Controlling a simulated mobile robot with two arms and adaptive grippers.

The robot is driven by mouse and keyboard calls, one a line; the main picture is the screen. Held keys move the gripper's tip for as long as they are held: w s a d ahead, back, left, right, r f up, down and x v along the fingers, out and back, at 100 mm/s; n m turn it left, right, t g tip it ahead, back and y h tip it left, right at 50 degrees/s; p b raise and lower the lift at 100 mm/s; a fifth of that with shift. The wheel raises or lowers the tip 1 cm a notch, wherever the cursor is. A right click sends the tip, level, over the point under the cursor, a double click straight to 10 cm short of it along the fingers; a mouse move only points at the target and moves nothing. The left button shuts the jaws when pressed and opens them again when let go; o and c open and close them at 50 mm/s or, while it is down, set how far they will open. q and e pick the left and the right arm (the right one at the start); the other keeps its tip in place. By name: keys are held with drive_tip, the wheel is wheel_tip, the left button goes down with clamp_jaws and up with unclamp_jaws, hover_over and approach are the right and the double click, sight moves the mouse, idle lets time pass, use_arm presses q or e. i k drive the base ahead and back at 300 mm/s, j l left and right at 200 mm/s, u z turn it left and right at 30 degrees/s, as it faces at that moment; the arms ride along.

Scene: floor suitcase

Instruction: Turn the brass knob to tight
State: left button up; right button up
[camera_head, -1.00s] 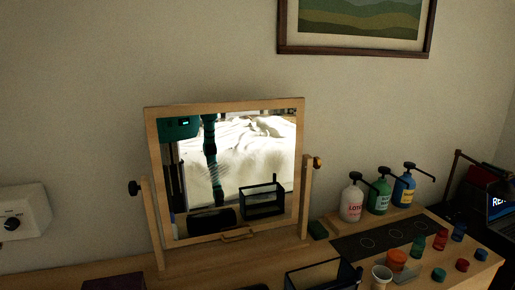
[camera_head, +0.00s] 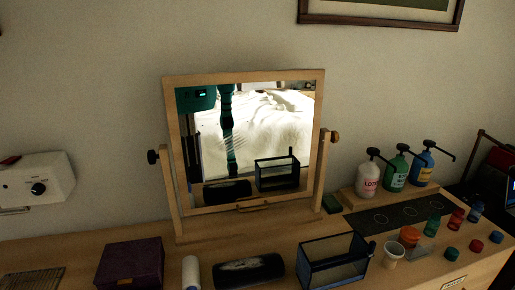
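A wood-framed mirror (camera_head: 170,130) stands on the dresser top between two upright posts. The brass knob (camera_head: 335,136) is at the top of the right post, beside the frame; it looks brownish in this dim light. A black knob (camera_head: 153,157) sits on the left post. The mirror glass reflects a teal-and-black robot body and a pale bed. I see no tight or loose marking at either knob. Neither of my grippers is directly in view.
In front of the mirror are a purple box (camera_head: 130,262), a dark case (camera_head: 248,270), a white roll (camera_head: 190,273) and a black-framed glass box (camera_head: 334,264). Pump bottles (camera_head: 396,172) and small coloured containers (camera_head: 433,226) stand right. A white wall unit (camera_head: 40,182) is left.

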sight(335, 137)
drive_tip(key=i+l+u, duration=0.2)
drive_tip(key=l+u, duration=0.15)
drive_tip(key=l, duration=0.8)
drive_tip(key=l+u, duration=0.35)
drive_tip(key=l, duration=0.75)
drive_tip(key=l+u, duration=0.4)
drive_tip(key=l, duration=0.75)
drive_tip(key=k+l+z, duration=0.1)
drive_tip(key=l, duration=0.35)
drive_tip(key=k+l+z, duration=0.15)
drive_tip(key=l, duration=0.3)
drive_tip(key=l+z, duration=0.1)
drive_tip(key=l, duration=0.35)
drive_tip(key=k, duration=0.05)
